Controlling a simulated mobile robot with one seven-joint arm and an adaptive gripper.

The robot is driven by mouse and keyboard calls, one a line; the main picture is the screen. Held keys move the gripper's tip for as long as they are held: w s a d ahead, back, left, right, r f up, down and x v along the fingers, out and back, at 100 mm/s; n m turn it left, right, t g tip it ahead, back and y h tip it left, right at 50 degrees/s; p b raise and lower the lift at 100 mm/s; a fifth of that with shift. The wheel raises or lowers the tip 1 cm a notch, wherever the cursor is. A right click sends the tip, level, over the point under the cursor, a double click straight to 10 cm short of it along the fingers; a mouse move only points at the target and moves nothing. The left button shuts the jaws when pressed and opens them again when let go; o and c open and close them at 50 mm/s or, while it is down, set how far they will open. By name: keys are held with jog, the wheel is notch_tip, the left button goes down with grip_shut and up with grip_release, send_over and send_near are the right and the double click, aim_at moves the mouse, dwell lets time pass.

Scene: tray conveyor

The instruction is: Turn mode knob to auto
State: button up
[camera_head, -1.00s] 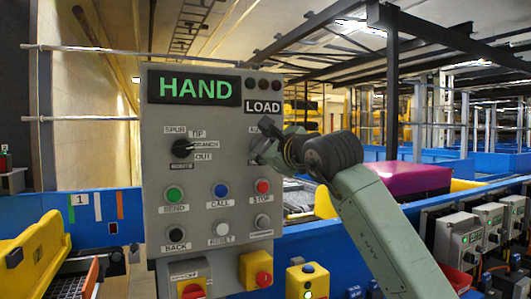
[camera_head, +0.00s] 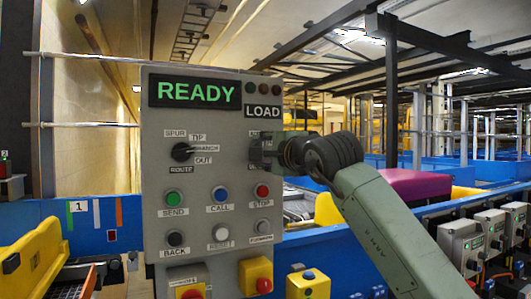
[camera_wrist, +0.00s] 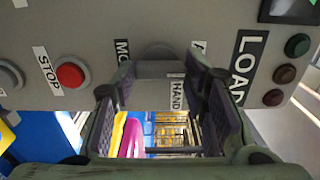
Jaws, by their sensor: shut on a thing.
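The grey control panel (camera_head: 152,235) faces me, and its display (camera_head: 194,92) reads READY in green. The mode knob (camera_wrist: 157,52) is at the panel's upper right, under the LOAD label (camera_head: 263,112). In the wrist view a partly covered label starting "MO" and a HAND label (camera_wrist: 176,94) sit around it. My gripper (camera_wrist: 161,70) is shut on the knob, with one dark finger pad on each side. In the head view my gripper (camera_head: 264,152) hides most of the knob, and I cannot tell which label its pointer faces.
The ROUTE knob (camera_head: 182,152) is left of my gripper. Below are several buttons, including the red STOP button (camera_head: 262,191) and the blue CALL button (camera_head: 220,194). Yellow boxes (camera_head: 256,275) are at the panel's bottom. Blue conveyor sides (camera_head: 310,245) run behind.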

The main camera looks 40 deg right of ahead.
jog(key=shift+n, duration=0.3)
jog(key=o, duration=1.2)
jog(key=shift+c, duration=0.2)
jog(key=v, duration=1.2)
